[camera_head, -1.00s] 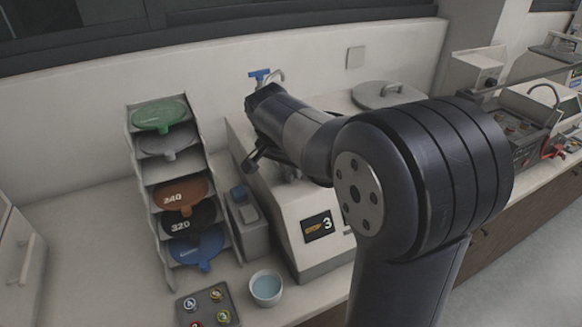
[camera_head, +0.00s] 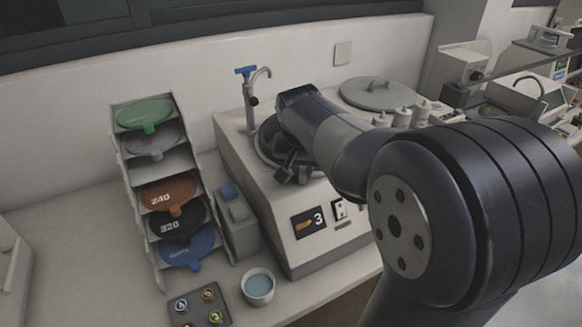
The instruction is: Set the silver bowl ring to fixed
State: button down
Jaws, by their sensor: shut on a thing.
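The silver bowl ring (camera_head: 259,150) runs around the dark round bowl in the top of the white grinding machine (camera_head: 285,215). Only its left and front parts show; my arm covers the rest. My gripper (camera_head: 292,174) points down at the front of the bowl, with its dark fingers low at the rim. It is shut on the ring there, but the contact itself is too dark and small to make out. The ring's setting cannot be read from this view.
A blue-handled tap (camera_head: 247,76) with a curved spout stands behind the bowl. A rack of coloured discs (camera_head: 165,190) is at left. A blue-filled cup (camera_head: 258,287) and a small tray (camera_head: 199,307) stand in front. A round lid (camera_head: 378,93) lies behind my arm.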

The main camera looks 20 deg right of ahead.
jog(key=shift+s+d+n, duration=0.35)
jog(key=shift+d+n, duration=0.25)
jog(key=shift+d, duration=0.25)
jog(key=c, duration=1.4)
grip_release()
jog(key=shift+o, duration=0.2)
jog(key=v, duration=1)
jog(key=shift+s+r, duration=0.3)
jog(key=shift+r, duration=0.05)
jog(key=shift+d, duration=0.15)
